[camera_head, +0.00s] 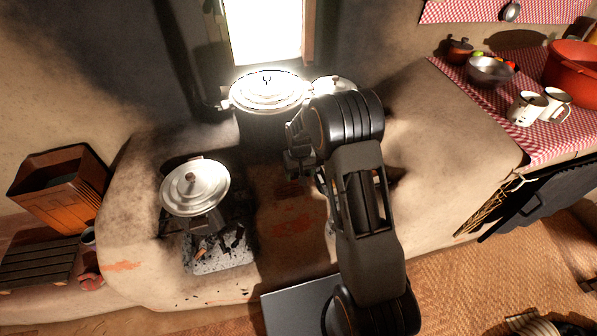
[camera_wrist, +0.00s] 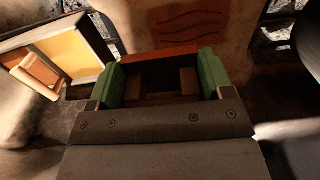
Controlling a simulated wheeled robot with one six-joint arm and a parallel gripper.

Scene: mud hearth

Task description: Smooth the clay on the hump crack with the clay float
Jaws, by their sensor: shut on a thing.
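My gripper (camera_wrist: 161,83) has green finger pads and is shut on a brown wooden block-like piece, the clay float (camera_wrist: 158,58), seen between the pads. The float's working face is hidden from the wrist camera. Beyond it in the wrist view, the mud hump shows a reddish clay patch with dark wavy lines (camera_wrist: 187,22). The float appears short of that patch in the picture; I cannot tell whether it touches the mud. In the head view my gripper (camera_head: 299,165) hangs over the middle of the hearth, partly hidden by my arm. Reddish clay (camera_head: 290,228) shows below it.
A lidded pot (camera_head: 195,188) stands over the left fire opening. A large lidded pot (camera_head: 268,92) stands behind my gripper. An orange crate (camera_head: 62,182) is at left. Mugs (camera_head: 527,108) and bowls stand on the checked cloth at right. The hearth's right top is clear.

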